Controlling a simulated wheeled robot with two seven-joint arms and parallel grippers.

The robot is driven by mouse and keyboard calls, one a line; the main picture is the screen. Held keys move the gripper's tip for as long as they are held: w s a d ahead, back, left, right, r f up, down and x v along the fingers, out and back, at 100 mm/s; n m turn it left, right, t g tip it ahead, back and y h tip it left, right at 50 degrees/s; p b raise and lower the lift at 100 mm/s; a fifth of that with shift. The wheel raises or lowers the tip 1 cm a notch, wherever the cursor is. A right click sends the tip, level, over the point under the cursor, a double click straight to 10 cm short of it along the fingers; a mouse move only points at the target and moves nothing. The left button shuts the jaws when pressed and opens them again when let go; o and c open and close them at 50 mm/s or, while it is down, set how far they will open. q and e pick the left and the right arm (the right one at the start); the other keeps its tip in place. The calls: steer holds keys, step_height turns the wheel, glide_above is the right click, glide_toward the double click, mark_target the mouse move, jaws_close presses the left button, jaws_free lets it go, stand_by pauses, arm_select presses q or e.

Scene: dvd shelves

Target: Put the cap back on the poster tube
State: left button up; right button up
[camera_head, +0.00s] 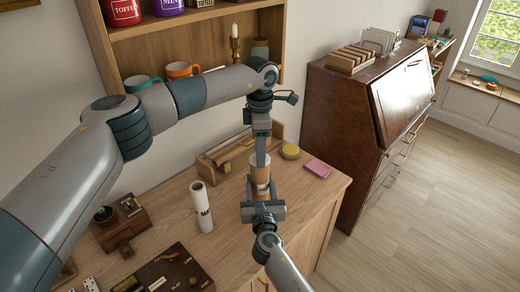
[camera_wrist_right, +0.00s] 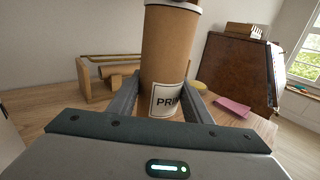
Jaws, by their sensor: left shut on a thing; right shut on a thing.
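The poster tube (camera_head: 261,176) is brown cardboard with a white label and stands upright over the desk. It fills the middle of the right wrist view (camera_wrist_right: 170,50). My right gripper (camera_head: 262,193) is shut around its lower part, with a finger on each side. My left gripper (camera_head: 261,160) points straight down at the tube's top and is shut, apparently on the cap. A pale rim (camera_wrist_right: 172,7) shows at the tube's top edge, with a dark piece just above. The fingers hide most of the cap, so I cannot tell how it sits.
A white tube (camera_head: 202,208) stands on the desk (camera_head: 240,235) to the left. A wooden rack (camera_head: 228,155) is behind, with a yellow round thing (camera_head: 290,151) and pink pad (camera_head: 318,168) to the right. Wooden devices lie front left. A shelf (camera_head: 190,20) overhangs the back.

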arm_select(q)
steer(key=shift+f, duration=0.1)
steer(key=o, duration=1.1)
steer(key=shift+c, duration=0.2)
step_height(320, 180, up, 12)
arm_select(e)
steer(key=o, duration=1.6)
arm_select(q)
steer(key=shift+w, duration=0.1)
arm_select(e)
steer(key=shift+s, duration=0.1)
